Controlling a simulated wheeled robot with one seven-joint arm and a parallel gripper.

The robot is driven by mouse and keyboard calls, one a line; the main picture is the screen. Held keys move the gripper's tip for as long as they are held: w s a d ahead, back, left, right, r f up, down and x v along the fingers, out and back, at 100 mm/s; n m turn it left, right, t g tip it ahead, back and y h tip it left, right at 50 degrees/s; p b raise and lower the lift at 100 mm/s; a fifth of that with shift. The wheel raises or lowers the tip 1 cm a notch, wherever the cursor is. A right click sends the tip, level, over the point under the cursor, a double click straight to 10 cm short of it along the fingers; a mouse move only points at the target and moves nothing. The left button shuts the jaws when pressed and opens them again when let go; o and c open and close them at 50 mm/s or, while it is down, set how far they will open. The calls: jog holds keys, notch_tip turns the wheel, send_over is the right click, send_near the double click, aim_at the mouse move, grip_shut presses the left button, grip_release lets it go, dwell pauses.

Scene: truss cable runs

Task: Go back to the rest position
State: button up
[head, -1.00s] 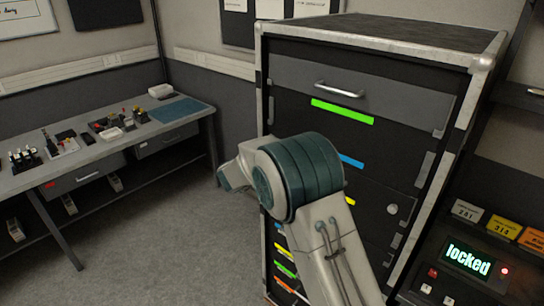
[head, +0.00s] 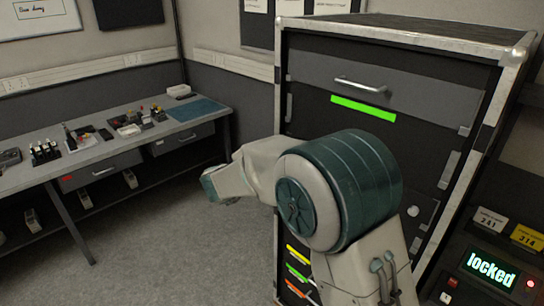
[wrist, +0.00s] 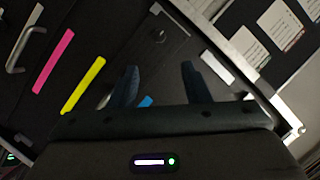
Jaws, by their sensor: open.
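My gripper (wrist: 160,82) shows in the wrist view with its two dark fingers apart and nothing between them. Beyond the fingers is a dark panelled front with pink (wrist: 54,62) and yellow (wrist: 84,85) strips, seen tilted. In the head view my pale and teal arm (head: 340,190) rises in front of the black cabinet (head: 420,125) and bends to the left. I cannot make out the fingers there.
The cabinet has a top drawer handle (head: 361,85) and a green strip (head: 363,108). A lit "locked" display (head: 491,270) stands at the lower right. A workbench (head: 110,162) with small items is at the left. The floor (head: 165,250) between is clear.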

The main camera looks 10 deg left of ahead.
jog(key=s+d+r+n+y+b, duration=0.1)
jog(key=s+d+r+n+y, duration=0.4)
jog(key=d+r+n+y, duration=0.3)
jog(key=s+d+f+n+g, duration=0.2)
jog(key=s+d, duration=0.4)
jog(key=s, duration=0.3)
jog(key=s+d+f+n+g+h, duration=0.1)
jog(key=s+d+f+g, duration=0.3)
jog(key=s, duration=0.5)
jog(key=s+d+f+n+g+h+b, duration=0.1)
jog(key=s+d+f+n+g, duration=0.1)
jog(key=s+d+f+g, duration=0.2)
jog(key=s+d+f, duration=0.1)
jog(key=s+d, duration=0.2)
jog(key=s, duration=0.3)
jog(key=shift+d+f+n, duration=0.3)
jog(key=shift+d+f, duration=0.05)
jog(key=shift+d, duration=0.05)
